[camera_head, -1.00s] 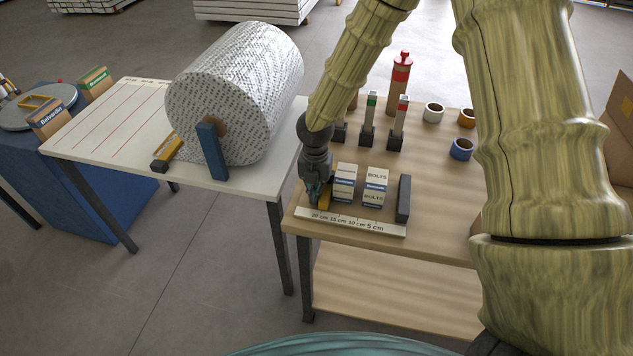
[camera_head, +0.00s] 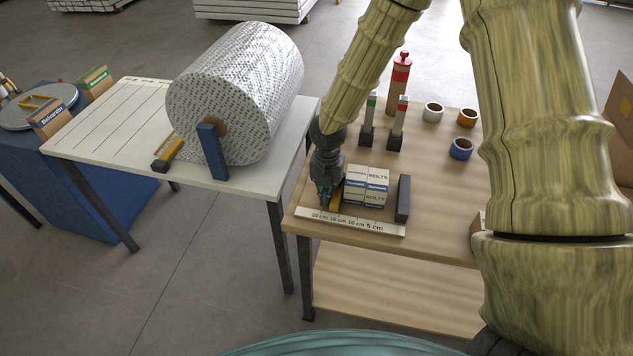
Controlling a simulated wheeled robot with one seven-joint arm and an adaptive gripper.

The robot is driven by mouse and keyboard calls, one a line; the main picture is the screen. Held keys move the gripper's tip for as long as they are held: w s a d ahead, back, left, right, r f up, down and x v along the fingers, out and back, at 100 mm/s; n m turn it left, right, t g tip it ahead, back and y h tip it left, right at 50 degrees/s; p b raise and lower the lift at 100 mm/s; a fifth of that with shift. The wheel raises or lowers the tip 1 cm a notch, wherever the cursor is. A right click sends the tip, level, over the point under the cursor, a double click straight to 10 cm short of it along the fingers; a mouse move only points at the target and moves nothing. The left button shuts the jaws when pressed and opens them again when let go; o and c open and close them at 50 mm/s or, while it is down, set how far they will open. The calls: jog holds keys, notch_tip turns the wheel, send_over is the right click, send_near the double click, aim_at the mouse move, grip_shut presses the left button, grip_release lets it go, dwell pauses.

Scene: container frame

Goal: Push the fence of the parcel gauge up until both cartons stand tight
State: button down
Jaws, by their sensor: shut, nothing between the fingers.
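The parcel gauge lies on the wooden table, with its scale strip (camera_head: 350,221) along the front edge. The dark end stop (camera_head: 403,199) is at the right. A narrow strip of wood shows between it and the right carton.
Two upright stamp-like tools (camera_head: 397,130) and a red-topped tube (camera_head: 400,85) stand behind the gauge. Tape rolls (camera_head: 461,149) are at the right.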

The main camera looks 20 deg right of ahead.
aim_at(338, 195)
jog(key=shift+s+d+p, duration=0.25)
jog(key=shift+s+d, duration=0.25)
jog(key=shift+d, duration=0.25)
jog(key=shift+s+d+p, duration=0.2)
jog(key=shift+s+d, duration=0.3)
jog(key=shift+d, duration=0.2)
jog(key=shift+w+a, duration=0.1)
dwell(0.4)
jog(key=shift+w+a+p, duration=0.25)
jog(key=shift+a+p, duration=0.1)
jog(key=shift+p, duration=0.05)
jog(key=shift+r, duration=0.15)
jog(key=shift+r+p, duration=3.4)
jog(key=shift+p, duration=0.05)
jog(key=shift+a+f, duration=0.1)
jog(key=shift+a, duration=0.05)
